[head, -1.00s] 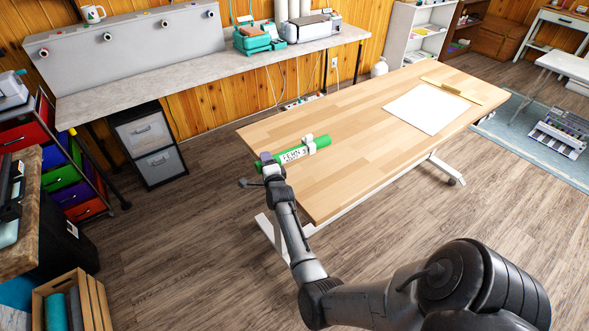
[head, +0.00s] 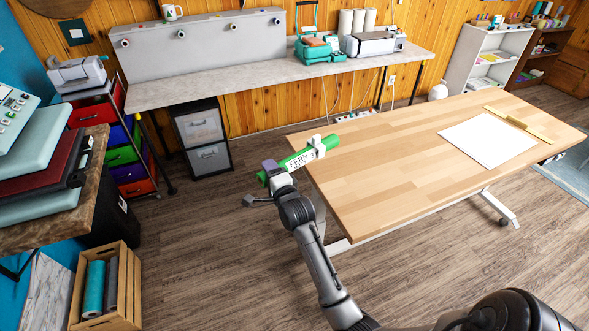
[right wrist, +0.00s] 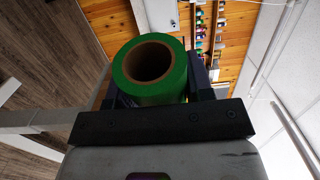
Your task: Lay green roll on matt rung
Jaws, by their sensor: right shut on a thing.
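The green roll (head: 304,160) is a long tube with a white label that seems to read "FERN" and a white piece around it near its far end. My right gripper (head: 277,174) is shut on its near end and holds it slanted by the table's left corner. In the right wrist view the roll's open brown core (right wrist: 149,63) faces the camera, between the dark fingers. A grey panel (head: 205,55) on the back counter bears several small round pegs (head: 181,34). Their markings are too small to read, so I cannot tell which is the matt rung. My left gripper is out of view.
The wooden table (head: 400,165) is mostly bare, with a white sheet (head: 488,139) and a yellow ruler (head: 518,124). A drawer cabinet (head: 201,137) stands below; open floor lies left of the table.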

